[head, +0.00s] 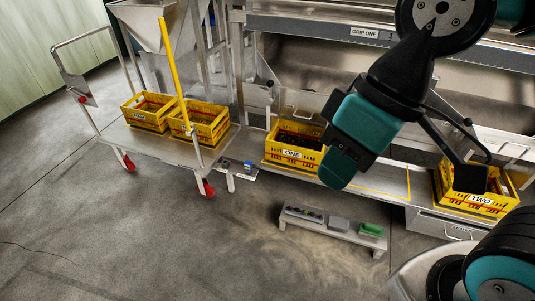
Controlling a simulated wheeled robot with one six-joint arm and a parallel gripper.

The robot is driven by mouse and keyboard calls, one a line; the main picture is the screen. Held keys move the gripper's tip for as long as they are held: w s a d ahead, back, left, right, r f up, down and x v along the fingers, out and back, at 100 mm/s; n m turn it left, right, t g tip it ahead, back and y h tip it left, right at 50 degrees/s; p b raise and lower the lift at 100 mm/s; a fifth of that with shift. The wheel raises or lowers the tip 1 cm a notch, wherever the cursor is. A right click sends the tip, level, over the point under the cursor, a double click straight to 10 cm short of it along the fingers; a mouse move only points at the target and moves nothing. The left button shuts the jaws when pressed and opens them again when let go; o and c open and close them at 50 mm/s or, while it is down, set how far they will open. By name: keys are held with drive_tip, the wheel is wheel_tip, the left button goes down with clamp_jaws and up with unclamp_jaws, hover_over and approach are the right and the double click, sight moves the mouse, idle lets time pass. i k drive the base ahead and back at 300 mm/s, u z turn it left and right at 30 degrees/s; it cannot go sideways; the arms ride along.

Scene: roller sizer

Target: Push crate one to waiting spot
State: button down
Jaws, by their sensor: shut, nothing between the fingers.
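Crate one (292,153), a yellow crate labelled ONE with dark contents, stands upright on the low metal bench (395,176) in the middle of the head view. My arm hides part of the bench to its right. Yellow lines (380,192) mark the bench between crate one and crate two; I cannot tell whether they bound the waiting spot. My gripper (470,178) is shut and empty, in front of crate two in the picture and well right of crate one. I cannot tell if it touches crate two.
Crate two (481,199), yellow, stands at the bench's right end. A trolley (170,148) with two yellow crates and red wheels stands at the left. A low rack (325,229) with small items stands on the floor. The floor in front is mostly clear.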

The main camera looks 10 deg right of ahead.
sight(307, 153)
drive_tip(key=u, duration=0.5)
drive_tip(key=i, duration=0.55)
drive_tip(key=u, duration=0.65)
drive_tip(key=i, duration=1.4)
drive_tip(key=z, duration=1)
drive_tip(key=i, duration=0.4)
drive_tip(key=z, duration=0.25)
